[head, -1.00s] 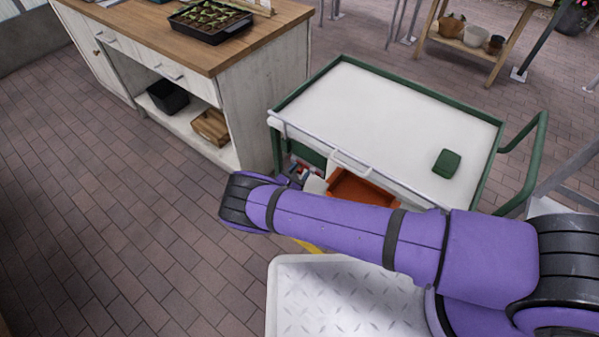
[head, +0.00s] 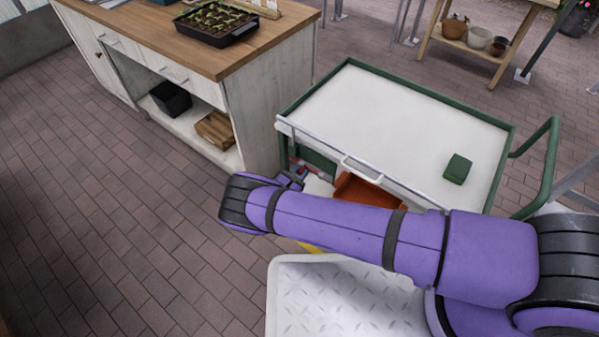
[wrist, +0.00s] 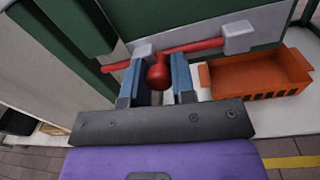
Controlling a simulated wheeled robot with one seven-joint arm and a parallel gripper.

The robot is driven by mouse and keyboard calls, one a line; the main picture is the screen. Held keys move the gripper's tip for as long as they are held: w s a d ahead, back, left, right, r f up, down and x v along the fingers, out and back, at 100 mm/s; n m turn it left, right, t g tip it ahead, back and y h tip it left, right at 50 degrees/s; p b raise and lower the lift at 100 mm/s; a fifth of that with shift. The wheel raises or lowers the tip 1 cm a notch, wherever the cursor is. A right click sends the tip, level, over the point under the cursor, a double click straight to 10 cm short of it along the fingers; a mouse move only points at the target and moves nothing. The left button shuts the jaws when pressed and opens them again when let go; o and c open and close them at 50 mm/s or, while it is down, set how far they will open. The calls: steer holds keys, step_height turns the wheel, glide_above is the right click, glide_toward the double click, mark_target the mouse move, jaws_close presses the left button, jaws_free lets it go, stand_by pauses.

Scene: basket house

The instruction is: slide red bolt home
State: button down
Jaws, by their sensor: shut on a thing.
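The red bolt (wrist: 200,46) shows in the wrist view as a rod running across a green frame and pale panel. Its round red knob (wrist: 158,77) sits between the two blue fingers of my gripper (wrist: 160,82), which is shut on it. The rod passes a grey bracket (wrist: 143,49) on the left, and its left end sticks out beyond the finger. Its right end meets a second grey bracket (wrist: 238,37); I cannot tell how far it enters. In the head view the bolt is too small and covered to make out clearly.
The green-framed cart (head: 400,125) has a white top with a small green box (head: 456,168) on it. An orange tray (wrist: 258,77) lies right of my gripper on a lower shelf. A wooden-topped cabinet (head: 262,115) stands close on the left. Brick floor lies open at left.

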steer(key=c, duration=0.9)
jaws_free()
steer(key=shift+w+a, duration=0.1)
steer(key=shift+a, duration=0.1)
steer(key=shift+c, duration=0.2)
steer(key=v, duration=1)
steer(key=shift+s+a, duration=0.25)
steer(key=shift+s, duration=0.05)
